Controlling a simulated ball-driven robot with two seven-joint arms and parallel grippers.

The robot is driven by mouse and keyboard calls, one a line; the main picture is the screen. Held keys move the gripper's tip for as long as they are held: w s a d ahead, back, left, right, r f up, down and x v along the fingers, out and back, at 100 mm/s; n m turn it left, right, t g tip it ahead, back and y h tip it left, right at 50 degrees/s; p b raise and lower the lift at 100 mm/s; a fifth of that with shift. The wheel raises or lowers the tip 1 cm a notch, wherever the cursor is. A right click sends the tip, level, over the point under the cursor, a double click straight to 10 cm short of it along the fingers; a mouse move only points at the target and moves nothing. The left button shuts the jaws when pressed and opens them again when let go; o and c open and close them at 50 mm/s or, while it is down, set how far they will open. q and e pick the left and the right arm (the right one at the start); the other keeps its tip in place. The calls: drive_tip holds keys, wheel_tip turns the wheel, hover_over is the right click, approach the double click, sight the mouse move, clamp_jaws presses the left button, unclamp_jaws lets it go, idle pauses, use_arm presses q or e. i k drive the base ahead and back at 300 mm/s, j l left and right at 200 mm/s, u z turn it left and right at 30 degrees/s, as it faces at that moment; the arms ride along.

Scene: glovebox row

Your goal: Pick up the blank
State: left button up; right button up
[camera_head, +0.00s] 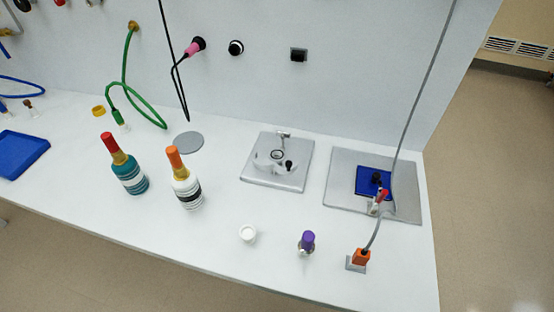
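Neither of my grippers is in view. I cannot tell for certain which thing is the blank. A small white round piece (248,234) stands alone near the bench's front edge. A second grey plate (288,182) in the middle carries a small fixture (277,157) with a round part.
A teal striped bottle (130,178) and a white striped bottle (186,190) stand upright at left centre. A purple-topped item (307,241) and an orange cabled part (361,257) stand near the front edge. A blue tray (20,153) lies far left. A grey cable crosses the right plate.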

sight(306, 245)
drive_tip(key=u, duration=0.4)
drive_tip(key=k+l+u, duration=0.2)
drive_tip(key=u, duration=0.3)
drive_tip(key=k+u, duration=0.35)
drive_tip(key=u, duration=0.15)
drive_tip(key=k+u, duration=0.3)
drive_tip(key=u, duration=0.2)
drive_tip(key=k+j+u, duration=0.2)
drive_tip(key=u, duration=0.3)
drive_tip(key=k+l+u, duration=0.25)
drive_tip(key=u, duration=0.2)
drive_tip(key=k+l+u, duration=0.25)
drive_tip(key=u, duration=0.2)
drive_tip(key=k+u, duration=0.7)
drive_tip(key=u, duration=0.25)
drive_tip(key=k+j+u, duration=0.15)
drive_tip(key=k+u, duration=0.3)
drive_tip(key=k+j+u, duration=0.15)
drive_tip(key=u, duration=0.3)
drive_tip(key=k+l+u, duration=0.35)
drive_tip(key=k, duration=0.35)
drive_tip(key=k+j+u, duration=0.1)
drive_tip(key=k+u, duration=0.2)
drive_tip(key=k, duration=0.4)
drive_tip(key=z, duration=3.3)
